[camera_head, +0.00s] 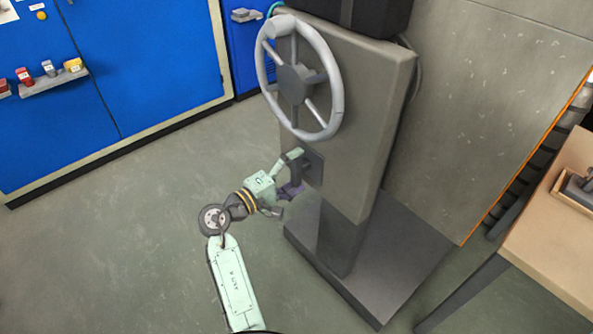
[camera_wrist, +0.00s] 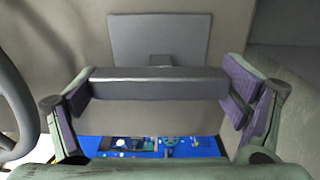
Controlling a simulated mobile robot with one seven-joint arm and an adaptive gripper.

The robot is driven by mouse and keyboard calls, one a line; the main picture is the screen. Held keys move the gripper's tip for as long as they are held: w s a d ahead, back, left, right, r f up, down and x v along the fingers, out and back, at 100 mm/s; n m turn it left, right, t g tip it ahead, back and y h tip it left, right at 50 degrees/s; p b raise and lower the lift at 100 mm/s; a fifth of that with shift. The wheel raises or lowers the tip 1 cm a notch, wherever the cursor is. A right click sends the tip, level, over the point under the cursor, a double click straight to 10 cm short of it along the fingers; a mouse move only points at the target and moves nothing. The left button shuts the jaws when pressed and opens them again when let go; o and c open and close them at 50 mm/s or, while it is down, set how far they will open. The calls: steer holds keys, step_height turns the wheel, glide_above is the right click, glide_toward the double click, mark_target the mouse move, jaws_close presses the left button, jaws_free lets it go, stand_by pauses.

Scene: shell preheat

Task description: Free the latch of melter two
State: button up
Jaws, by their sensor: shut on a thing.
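The grey melter (camera_head: 352,130) stands upright right of centre in the head view, with a dark square latch plate (camera_head: 315,168) low on its front. In the wrist view the latch is a dark grey bar (camera_wrist: 155,83) lying level across the picture. A short stem joins the bar to the plate (camera_wrist: 160,35) behind. My gripper (camera_head: 292,174) is at the latch, its purple-padded fingers (camera_wrist: 158,92) at the two ends of the bar. It is shut on the bar. In the head view the fingers largely hide the bar. No number shows on the melter.
A large spoked handwheel (camera_head: 296,84) sits on the melter just above my gripper; its rim also edges the left of the wrist view (camera_wrist: 12,100). Blue cabinets (camera_head: 150,70) stand at the back left. A wooden table (camera_head: 550,235) is at right. Floor at left is clear.

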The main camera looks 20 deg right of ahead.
steer(key=o, duration=0.9)
steer(key=shift+c, duration=0.2)
steer(key=shift+a, duration=0.15)
steer(key=v, duration=1.1)
steer(key=shift+s+a, duration=0.15)
steer(key=shift+a, duration=0.2)
